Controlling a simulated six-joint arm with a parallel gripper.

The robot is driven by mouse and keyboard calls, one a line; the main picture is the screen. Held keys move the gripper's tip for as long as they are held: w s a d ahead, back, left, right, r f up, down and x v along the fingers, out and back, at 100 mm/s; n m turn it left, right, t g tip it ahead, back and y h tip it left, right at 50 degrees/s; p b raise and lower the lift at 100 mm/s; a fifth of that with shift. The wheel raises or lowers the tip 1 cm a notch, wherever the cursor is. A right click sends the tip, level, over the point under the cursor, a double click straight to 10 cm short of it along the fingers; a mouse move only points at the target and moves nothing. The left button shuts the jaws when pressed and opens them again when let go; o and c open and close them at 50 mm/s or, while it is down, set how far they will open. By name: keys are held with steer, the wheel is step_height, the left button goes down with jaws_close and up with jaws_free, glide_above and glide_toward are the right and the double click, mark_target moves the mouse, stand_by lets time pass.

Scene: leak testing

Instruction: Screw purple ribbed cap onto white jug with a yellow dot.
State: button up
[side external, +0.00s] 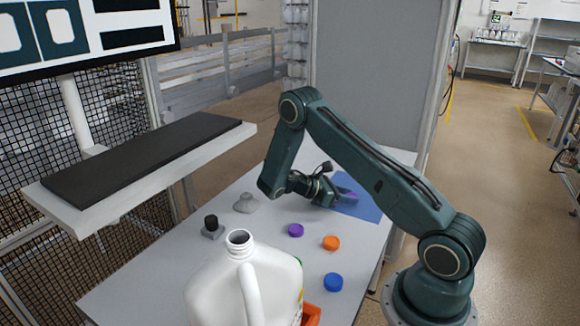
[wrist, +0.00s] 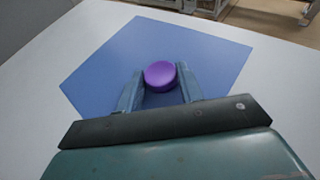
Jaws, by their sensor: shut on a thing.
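A purple cap (wrist: 160,75) sits between the two fingers of my gripper (wrist: 160,85), which is shut on it over a blue mat (wrist: 105,65). In the side view my gripper (side external: 344,196) is low over the mat (side external: 366,208) at the table's far right. Whether the held cap touches the mat, and whether its side is ribbed, I cannot tell. A second purple cap (side external: 295,230) lies mid-table. The white jug (side external: 225,285) stands in the front with its neck open. A small yellow patch (side external: 301,295) shows at its right edge; I cannot tell if it is a dot.
An orange cap (side external: 330,243) and a blue cap (side external: 333,282) lie right of the jug. A green cap (side external: 299,261) and an orange object (side external: 312,315) are partly hidden by the jug. A grey fixture (side external: 245,204) and a black-topped piece (side external: 211,226) stand behind it.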

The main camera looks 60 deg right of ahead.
step_height(320, 180, up, 10)
stand_by(0.7)
steer(key=shift+w, duration=0.1)
stand_by(0.4)
steer(key=w+a+r+n+t+h, duration=0.3)
steer(key=w+a+n+t, duration=0.8)
steer(key=w+n+t, duration=0.35)
steer(key=w+a+r+n+t+y, duration=0.1)
steer(key=a+n+t+y, duration=0.3)
steer(key=a, duration=0.6)
steer(key=w+a+r+n+t+y, duration=0.1)
steer(key=w+a+n+t+y, duration=0.2)
steer(key=a, duration=0.6)
steer(key=shift+w+a+r+n+t+y, duration=0.35)
steer(key=shift+n+t+y, duration=0.3)
steer(key=shift+n, duration=0.6)
